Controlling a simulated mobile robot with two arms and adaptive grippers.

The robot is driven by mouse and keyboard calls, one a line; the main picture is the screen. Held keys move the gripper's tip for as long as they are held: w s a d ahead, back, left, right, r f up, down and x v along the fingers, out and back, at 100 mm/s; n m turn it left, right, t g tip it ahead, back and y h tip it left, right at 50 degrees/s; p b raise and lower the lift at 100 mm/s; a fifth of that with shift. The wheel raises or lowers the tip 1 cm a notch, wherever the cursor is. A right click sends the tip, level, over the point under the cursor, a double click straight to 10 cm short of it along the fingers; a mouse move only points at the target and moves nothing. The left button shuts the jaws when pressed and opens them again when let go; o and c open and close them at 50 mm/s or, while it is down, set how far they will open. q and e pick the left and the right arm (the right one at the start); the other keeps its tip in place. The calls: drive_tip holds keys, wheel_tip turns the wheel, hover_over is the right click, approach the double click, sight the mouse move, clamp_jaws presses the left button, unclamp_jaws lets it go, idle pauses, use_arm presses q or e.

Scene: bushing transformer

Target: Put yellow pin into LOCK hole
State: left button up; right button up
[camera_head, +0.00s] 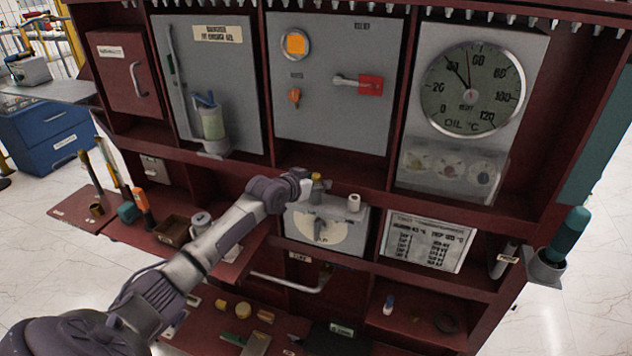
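My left arm reaches in from the lower left. Its gripper (305,186) is at the top left of a grey box with a pale round dial plate and a lever (320,230). A short white cylinder (354,202) stands on the box's top right. I cannot make out the LOCK lettering or hole. My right gripper is not in view.
Above are grey panels with a red switch (371,85) and a large oil gauge (472,89). A text plate (428,241) is right of the box. A metal bar handle (290,284) is below. Tools and small parts fill the left and lower shelves.

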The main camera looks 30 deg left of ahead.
use_arm(q)
drive_tip(key=v, duration=1.2)
idle(0.4)
drive_tip(key=s+a+f+n+g+y, duration=0.1)
drive_tip(key=s+a+f+g, duration=0.1)
drive_tip(key=f, duration=0.9)
drive_tip(key=s+a+f+g, duration=0.1)
drive_tip(key=s+f, duration=0.2)
drive_tip(key=f, duration=0.8)
drive_tip(key=s+d+f+g, duration=0.1)
drive_tip(key=s+f+g, duration=0.1)
drive_tip(key=s+f, duration=0.45)
drive_tip(key=s+d+f+g, duration=0.1)
drive_tip(key=s+d+f, duration=0.15)
drive_tip(key=f, duration=0.75)
drive_tip(key=s+d+f+m+g, duration=0.15)
drive_tip(key=s+d+f, duration=0.25)
drive_tip(key=s+f, duration=0.45)
drive_tip(key=s+d+f+g, duration=0.2)
drive_tip(key=s+d+f, duration=0.2)
drive_tip(key=s+f, duration=0.45)
drive_tip(key=s+d+f+m+g, duration=0.1)
drive_tip(key=s+d+f, duration=0.1)
drive_tip(key=s+d, duration=0.3)
drive_tip(key=s+d+f+g, duration=0.2)
drive_tip(key=s+d, duration=0.4)
drive_tip(key=s, duration=0.8)
drive_tip(key=shift+f+m+h, duration=0.25)
drive_tip(key=shift+m+h, duration=0.1)
drive_tip(key=shift+h, duration=0.05)
